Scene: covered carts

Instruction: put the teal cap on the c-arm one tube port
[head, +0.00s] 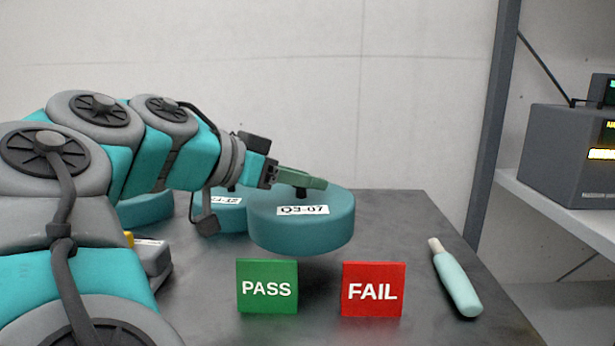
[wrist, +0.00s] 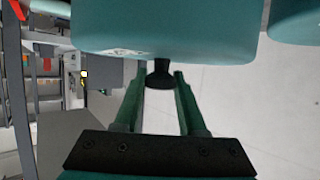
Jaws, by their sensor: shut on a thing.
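A round teal cap (head: 302,222) with a white label reading Q3-07 is in the middle of the head view. It also fills the top of the wrist view (wrist: 165,25), with its short black knob (wrist: 160,75) between the fingers. My gripper (head: 303,181), with green fingers, comes from the left over the cap's top and is shut on the knob; its fingers also show in the wrist view (wrist: 162,82). The cap looks level and seems to hang a little above the table. I cannot make out a c-arm tube port in either view.
Another teal round piece (head: 228,217) with a label stands behind left of the cap. A green PASS block (head: 267,286) and a red FAIL block (head: 373,289) stand in front on the dark table (head: 405,215). A pale teal bottle-like item (head: 457,283) lies at right, beside a grey post (head: 492,120).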

